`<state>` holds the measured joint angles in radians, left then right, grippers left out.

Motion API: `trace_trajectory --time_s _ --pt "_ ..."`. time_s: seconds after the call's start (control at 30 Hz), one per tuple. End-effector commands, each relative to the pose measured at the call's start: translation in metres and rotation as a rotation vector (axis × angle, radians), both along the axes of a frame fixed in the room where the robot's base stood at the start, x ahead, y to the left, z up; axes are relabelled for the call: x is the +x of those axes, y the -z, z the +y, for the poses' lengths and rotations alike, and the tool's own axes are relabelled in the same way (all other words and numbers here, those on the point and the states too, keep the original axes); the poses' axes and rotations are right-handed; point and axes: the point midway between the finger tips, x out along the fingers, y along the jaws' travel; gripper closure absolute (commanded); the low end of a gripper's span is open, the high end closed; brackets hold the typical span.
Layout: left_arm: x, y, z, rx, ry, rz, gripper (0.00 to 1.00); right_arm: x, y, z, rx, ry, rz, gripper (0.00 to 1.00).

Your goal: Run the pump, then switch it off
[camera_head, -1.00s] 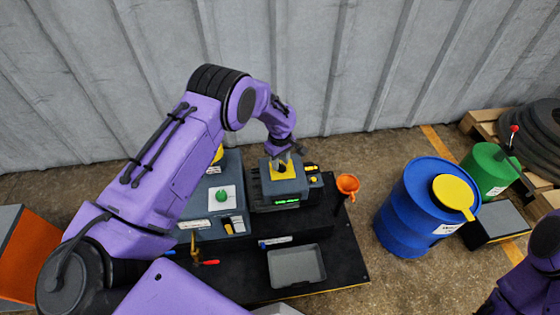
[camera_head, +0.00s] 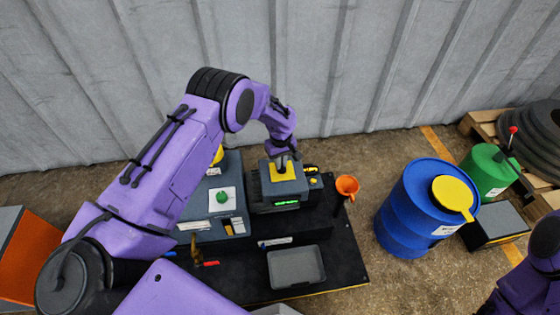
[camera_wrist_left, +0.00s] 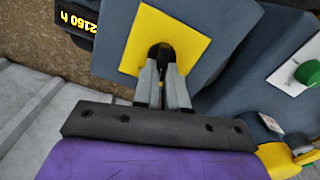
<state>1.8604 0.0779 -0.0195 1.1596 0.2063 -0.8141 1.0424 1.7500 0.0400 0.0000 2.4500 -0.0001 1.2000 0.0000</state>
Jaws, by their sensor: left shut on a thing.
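The grey pump box (camera_head: 284,190) stands on the dark platform, with a yellow plate (camera_head: 285,175) on top and a green lit display (camera_head: 287,204) on the lower front. My left gripper (camera_head: 282,163) is over the yellow plate. In the left wrist view, the fingers of my left gripper (camera_wrist_left: 163,62) are shut on a small black knob (camera_wrist_left: 160,49) in the middle of the yellow plate (camera_wrist_left: 193,47). The fingers hide part of the knob. A green round button (camera_head: 222,197) sits on a white plate to the left. My right gripper is out of view.
An orange funnel (camera_head: 347,186) stands right of the box, with a grey tray (camera_head: 296,266) in front. A blue drum (camera_head: 405,215) and a green canister (camera_head: 487,172) stand on the right. A corrugated wall (camera_head: 330,65) closes the back.

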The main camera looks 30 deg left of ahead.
Motion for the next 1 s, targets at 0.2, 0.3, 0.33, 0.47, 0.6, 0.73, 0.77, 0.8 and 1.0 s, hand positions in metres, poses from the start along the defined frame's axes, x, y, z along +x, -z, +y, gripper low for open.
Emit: trace_trajectory --time_s 0.2,0.3,0.33,0.47,0.6,0.73,0.77,0.8,1.0 --pt "0.0017 -0.0004 -0.0019 -0.001 0.204 0.0 1.0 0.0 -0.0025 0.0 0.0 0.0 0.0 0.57" --pt "0.0022 -0.0002 -0.0022 -0.001 0.299 0.0 1.0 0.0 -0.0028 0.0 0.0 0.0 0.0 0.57" --pt "0.0024 -0.0002 -0.0024 -0.001 0.327 0.0 1.0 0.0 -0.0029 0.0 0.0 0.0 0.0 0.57" --pt "0.0029 -0.0001 -0.0037 -0.002 0.444 0.0 1.0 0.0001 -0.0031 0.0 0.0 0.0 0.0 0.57" --pt "0.0034 -0.0001 -0.0049 -0.002 0.556 -0.001 1.0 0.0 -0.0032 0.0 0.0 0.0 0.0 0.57" --pt "0.0037 0.0 -0.0055 -0.001 0.642 -0.001 1.0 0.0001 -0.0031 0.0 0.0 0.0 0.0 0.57" --pt "0.0037 0.0 -0.0057 -0.001 0.661 -0.001 1.0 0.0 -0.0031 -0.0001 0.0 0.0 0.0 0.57" --pt "0.0037 0.0 -0.006 -0.001 0.681 -0.001 1.0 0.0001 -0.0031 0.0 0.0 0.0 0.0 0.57" --pt "0.0039 0.0 -0.0069 -0.001 0.758 -0.001 1.0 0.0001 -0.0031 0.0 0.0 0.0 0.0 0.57"
